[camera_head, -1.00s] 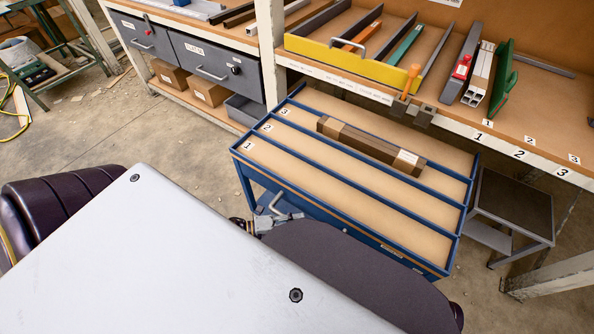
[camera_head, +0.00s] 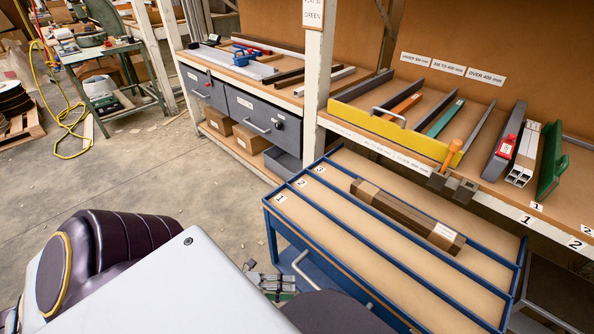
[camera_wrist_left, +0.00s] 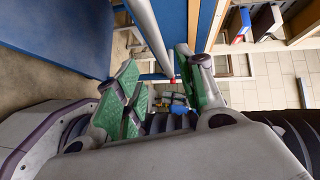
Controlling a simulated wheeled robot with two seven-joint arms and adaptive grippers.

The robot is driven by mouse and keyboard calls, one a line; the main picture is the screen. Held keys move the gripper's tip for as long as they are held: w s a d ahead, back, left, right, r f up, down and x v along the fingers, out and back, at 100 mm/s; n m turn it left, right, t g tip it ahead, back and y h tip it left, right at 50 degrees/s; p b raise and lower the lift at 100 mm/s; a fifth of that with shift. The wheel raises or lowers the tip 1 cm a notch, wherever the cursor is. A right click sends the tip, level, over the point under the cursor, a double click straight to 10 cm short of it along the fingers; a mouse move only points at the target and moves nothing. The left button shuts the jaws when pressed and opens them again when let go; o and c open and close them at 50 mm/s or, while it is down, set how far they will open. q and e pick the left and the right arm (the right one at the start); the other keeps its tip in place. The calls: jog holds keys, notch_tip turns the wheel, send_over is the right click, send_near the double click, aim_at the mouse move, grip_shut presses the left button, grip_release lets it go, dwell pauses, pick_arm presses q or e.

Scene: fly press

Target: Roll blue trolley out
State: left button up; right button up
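The blue trolley (camera_head: 283,229) stands in front of the bench, its far side close under the bench edge. Its top has three long lanes marked 1, 2 and 3. A brown bundle (camera_head: 400,212) with a pale label lies in lane 3. A light bar handle (camera_head: 300,266) sits on the trolley's near left end. My left gripper (camera_head: 269,283) is just left of and below this handle, seemingly apart from it. In the left wrist view my left gripper (camera_wrist_left: 165,92) has its green-padded fingers spread, with no object clearly held. My right gripper is not in view.
The bench (camera_head: 500,205) holds a yellow-fronted tray (camera_head: 390,131) and several metal bars. Grey drawers (camera_head: 262,120) are at its left. A small dark-topped stand (camera_head: 556,295) is right of the trolley. Bare floor (camera_head: 150,170) lies open to the left.

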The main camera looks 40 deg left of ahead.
pick_arm(q)
jog(key=shift+v, duration=0.9)
